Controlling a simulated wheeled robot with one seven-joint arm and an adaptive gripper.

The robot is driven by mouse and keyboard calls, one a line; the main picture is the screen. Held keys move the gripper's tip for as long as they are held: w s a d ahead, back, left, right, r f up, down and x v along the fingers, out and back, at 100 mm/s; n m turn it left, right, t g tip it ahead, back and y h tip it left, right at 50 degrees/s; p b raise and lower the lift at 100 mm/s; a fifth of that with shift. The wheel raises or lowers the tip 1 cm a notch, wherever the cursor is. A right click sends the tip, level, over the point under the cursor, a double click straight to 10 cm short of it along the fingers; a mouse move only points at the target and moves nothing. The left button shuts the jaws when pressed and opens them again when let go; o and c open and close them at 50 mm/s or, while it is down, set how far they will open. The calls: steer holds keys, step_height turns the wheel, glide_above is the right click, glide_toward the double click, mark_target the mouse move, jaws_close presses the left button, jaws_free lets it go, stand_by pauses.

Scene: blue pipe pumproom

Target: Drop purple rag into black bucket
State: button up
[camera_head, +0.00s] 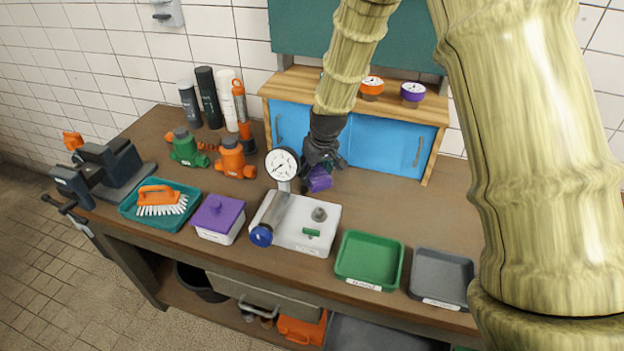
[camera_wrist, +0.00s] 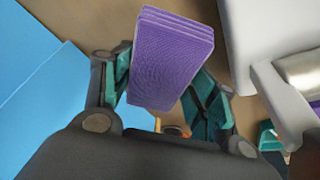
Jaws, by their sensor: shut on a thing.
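The purple rag (camera_head: 319,180) is a folded block held in my gripper (camera_head: 322,168), above the bench behind the white gauge unit. In the wrist view the rag (camera_wrist: 170,58) sits between the two teal finger pads of my gripper (camera_wrist: 165,90), which is shut on it. A black bucket (camera_head: 200,284) shows on the lower shelf under the bench, at the left. Its upper part is partly hidden by the bench's front edge.
The white unit (camera_head: 310,220) with a dial gauge (camera_head: 282,164) stands close in front of the rag. A blue cabinet (camera_head: 375,145) is behind. Green (camera_head: 368,260) and grey (camera_head: 441,278) trays lie to the right. A drawer (camera_head: 262,297) is beside the bucket.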

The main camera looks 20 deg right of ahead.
steer(key=shift+s+f, duration=0.1)
steer(key=shift+f, duration=0.45)
steer(key=shift+f+p, duration=0.55)
steer(key=shift+f, duration=1.05)
steer(key=shift+f, duration=0.1)
steer(key=o, duration=1.1)
